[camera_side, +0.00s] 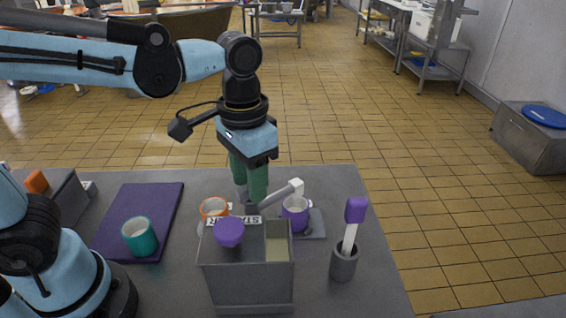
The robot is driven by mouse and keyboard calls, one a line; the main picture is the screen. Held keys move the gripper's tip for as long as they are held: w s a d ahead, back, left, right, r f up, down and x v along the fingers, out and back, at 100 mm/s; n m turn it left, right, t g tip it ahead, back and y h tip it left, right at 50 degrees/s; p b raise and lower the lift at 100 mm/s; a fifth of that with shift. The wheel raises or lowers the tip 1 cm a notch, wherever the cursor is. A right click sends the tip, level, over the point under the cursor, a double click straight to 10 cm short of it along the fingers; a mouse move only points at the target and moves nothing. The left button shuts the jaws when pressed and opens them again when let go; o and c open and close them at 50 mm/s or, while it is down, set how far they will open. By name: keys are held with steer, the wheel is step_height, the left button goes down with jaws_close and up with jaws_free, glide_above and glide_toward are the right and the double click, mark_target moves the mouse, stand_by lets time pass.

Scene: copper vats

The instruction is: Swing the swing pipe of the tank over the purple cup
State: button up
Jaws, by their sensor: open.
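The purple cup stands behind the tank on a grey plate. My gripper (249,200) points down with green fingers, open, beside the left part of the pipe. The tank partly hides the fingertips and pipe base; contact is unclear.
An orange-rimmed cup (213,208) stands left of my gripper, behind the tank. A teal cup (140,236) is on a purple mat (160,205) at left. A grey holder (344,262) with a purple-handled tool stands at right. The table's right edge is close beyond it.

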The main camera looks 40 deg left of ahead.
step_height(320, 180, up, 12)
stand_by(0.6)
steer(key=shift+f, duration=0.1)
steer(key=a+f+n+t, duration=0.2)
steer(key=a+f+t, duration=0.5)
steer(key=a+f, duration=0.3)
step_height(320, 180, down, 3)
steer(key=shift+a+f, duration=0.2)
steer(key=shift+a, duration=0.1)
